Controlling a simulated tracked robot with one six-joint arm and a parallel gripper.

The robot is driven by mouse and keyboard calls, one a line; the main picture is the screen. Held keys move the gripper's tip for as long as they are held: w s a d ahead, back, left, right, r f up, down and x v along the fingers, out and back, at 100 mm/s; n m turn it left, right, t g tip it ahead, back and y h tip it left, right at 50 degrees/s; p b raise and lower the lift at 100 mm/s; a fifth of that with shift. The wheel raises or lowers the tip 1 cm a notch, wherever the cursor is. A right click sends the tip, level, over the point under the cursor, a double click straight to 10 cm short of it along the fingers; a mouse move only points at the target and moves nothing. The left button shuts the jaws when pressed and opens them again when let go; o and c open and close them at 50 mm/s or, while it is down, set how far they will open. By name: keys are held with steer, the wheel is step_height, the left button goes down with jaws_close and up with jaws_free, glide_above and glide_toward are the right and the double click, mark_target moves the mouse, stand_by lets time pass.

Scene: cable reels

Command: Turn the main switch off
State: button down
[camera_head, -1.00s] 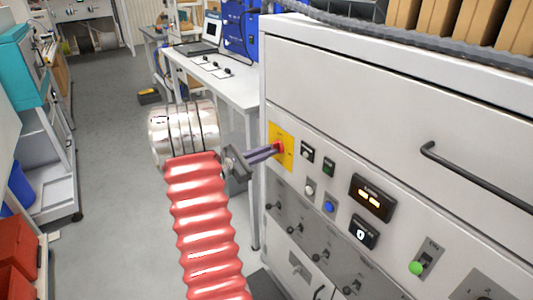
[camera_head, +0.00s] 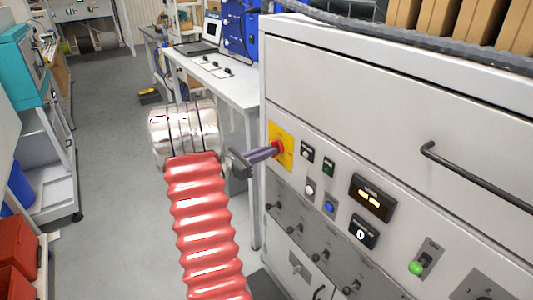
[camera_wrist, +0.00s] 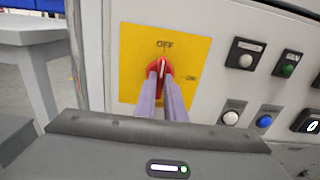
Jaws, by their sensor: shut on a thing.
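The main switch is a red rotary knob (camera_wrist: 165,68) on a yellow plate (camera_wrist: 133,55) marked OFF at the top and ON at the right. The knob's white mark stands upright and points toward OFF. My gripper (camera_wrist: 160,76) is shut on the knob, one purple finger on each side of it. In the head view the red knob (camera_head: 278,148) and yellow plate (camera_head: 287,158) sit at the cabinet's left edge. My gripper (camera_head: 270,151) reaches them from the left, and its fingertips partly hide the knob.
A black drawer handle (camera_head: 475,180) juts out at right. Floor (camera_head: 115,200) is open at left.

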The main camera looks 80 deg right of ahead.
steer(key=c, duration=1.8)
jaws_free()
steer(key=shift+c, duration=0.2)
steer(key=v, duration=1.3)
steer(key=shift+w+a, duration=0.25)
steer(key=shift+w, duration=0.1)
steer(key=shift+f, duration=0.1)
